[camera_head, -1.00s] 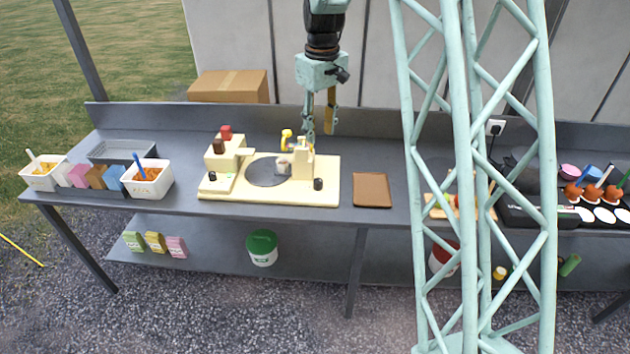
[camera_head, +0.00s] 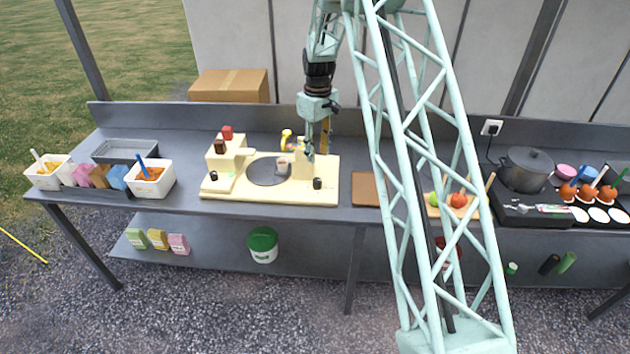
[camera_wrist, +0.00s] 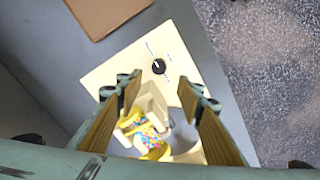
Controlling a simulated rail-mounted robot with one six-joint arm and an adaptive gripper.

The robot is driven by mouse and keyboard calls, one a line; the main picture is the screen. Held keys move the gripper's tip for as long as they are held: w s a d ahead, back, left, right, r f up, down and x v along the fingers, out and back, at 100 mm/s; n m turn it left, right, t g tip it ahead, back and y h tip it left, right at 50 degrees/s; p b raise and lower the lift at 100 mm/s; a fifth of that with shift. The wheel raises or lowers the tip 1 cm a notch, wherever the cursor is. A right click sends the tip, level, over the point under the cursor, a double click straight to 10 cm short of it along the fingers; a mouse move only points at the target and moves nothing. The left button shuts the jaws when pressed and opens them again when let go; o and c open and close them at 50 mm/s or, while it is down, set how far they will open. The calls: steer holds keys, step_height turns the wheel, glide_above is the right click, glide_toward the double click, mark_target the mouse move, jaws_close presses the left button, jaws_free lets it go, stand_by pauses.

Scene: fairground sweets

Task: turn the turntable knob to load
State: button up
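The cream machine base (camera_head: 325,196) carries a grey round turntable (camera_head: 262,172). A black knob (camera_head: 317,183) sits at the base's front right; in the wrist view this knob (camera_wrist: 158,66) shows a white pointer line and small marks around it. A second black knob (camera_head: 213,175) is at the front left. My gripper (camera_head: 317,148) hangs over the right part of the machine, above and behind the right knob. In the wrist view my gripper (camera_wrist: 160,92) is open, its fingers apart with nothing between the tips. The knob shows just beyond the fingertips, untouched.
A cream dispenser post with a yellow part (camera_head: 287,139) stands close to my fingers; it holds a cup of coloured sweets (camera_wrist: 148,133). A brown board (camera_head: 368,190) lies right of the machine. Clear counter lies between the machine and white tub (camera_head: 152,181).

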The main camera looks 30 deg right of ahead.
mark_target(317, 180)
steer(key=shift+w+d+f, duration=0.1)
steer(key=shift+w+f, duration=0.05)
steer(key=shift+f, duration=0.25)
steer(key=shift+f, duration=0.1)
steer(key=shift+f+p, duration=0.75)
steer(key=shift+f, duration=6.05)
steer(key=shift+c, duration=0.4)
steer(key=c, duration=0.8)
